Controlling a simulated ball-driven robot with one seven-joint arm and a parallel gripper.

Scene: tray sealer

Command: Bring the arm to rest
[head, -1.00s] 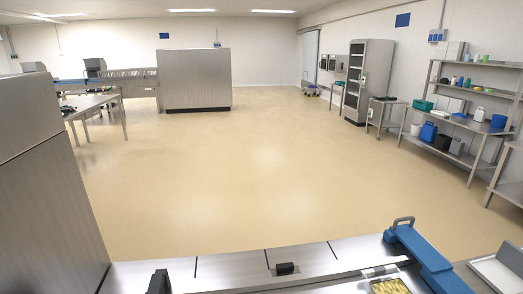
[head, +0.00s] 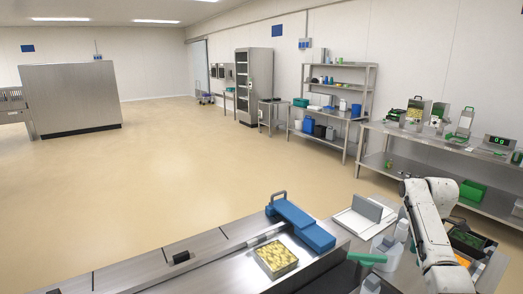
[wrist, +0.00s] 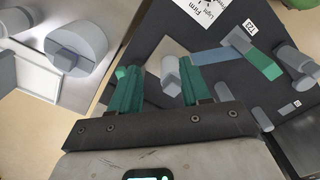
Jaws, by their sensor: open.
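My arm, white with dark joints, stands at the right of the head view, bent over the workbench. My gripper (wrist: 158,88) shows in the wrist view with two green fingers apart and nothing held between them. A grey block-ended piece (wrist: 171,76) shows beyond the gap between the fingers, over a dark panel (wrist: 207,70). I cannot tell its distance from the fingertips. In the head view the fingertips cannot be made out clearly.
In the head view, a blue sealer bar (head: 302,226) lies beside a tray of yellow food (head: 278,262). A white board (head: 356,222) is near my arm. A bench of devices (head: 440,142) stands behind it. The beige floor (head: 190,185) is clear.

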